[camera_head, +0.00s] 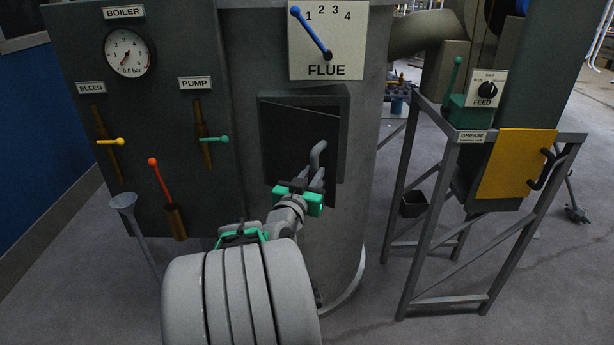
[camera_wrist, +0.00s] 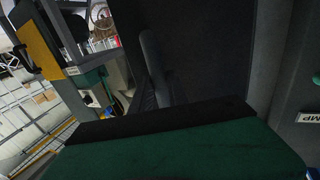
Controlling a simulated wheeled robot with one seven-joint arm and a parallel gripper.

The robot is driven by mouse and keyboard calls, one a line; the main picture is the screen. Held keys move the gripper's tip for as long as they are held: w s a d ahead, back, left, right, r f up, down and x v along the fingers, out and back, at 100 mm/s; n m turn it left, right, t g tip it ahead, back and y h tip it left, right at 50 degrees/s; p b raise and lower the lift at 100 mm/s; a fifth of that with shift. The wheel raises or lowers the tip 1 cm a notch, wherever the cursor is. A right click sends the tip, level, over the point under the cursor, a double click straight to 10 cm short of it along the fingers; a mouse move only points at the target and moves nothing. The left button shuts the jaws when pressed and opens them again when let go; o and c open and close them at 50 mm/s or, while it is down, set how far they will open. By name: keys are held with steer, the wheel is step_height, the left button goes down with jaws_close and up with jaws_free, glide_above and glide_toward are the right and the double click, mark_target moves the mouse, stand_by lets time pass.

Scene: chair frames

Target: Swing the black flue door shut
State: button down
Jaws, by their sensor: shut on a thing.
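The black flue door (camera_head: 288,145) sits in a dark square frame on the grey boiler body, below the FLUE plate. Its top edge slants down to the right, away from the frame's top, so it looks ajar with its right side outward. A grey bar handle (camera_head: 318,156) stands near its right edge. My gripper (camera_head: 312,186), with green and black fingers, is shut on the lower part of this handle. In the wrist view the handle (camera_wrist: 150,62) runs down behind my black and green finger, against the dark door panel (camera_wrist: 210,55). The grip itself is hidden there.
The boiler panel (camera_head: 75,60) with gauge and levers stands left of the door. The FLUE plate (camera_head: 327,65) has a blue pointer. A metal stand (camera_head: 418,205) with a yellow panel (camera_head: 515,163) is to the right. Bare floor shows between boiler and stand.

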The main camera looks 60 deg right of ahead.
mark_target(326, 165)
steer(key=shift+s+f, duration=0.1)
steer(key=d, duration=0.2)
steer(key=s+d, duration=0.1)
steer(key=d, duration=0.2)
steer(key=shift+p, duration=0.3)
steer(key=shift+w+d+b, duration=0.1)
steer(key=shift+d+b, duration=0.3)
steer(key=shift+d, duration=2.3)
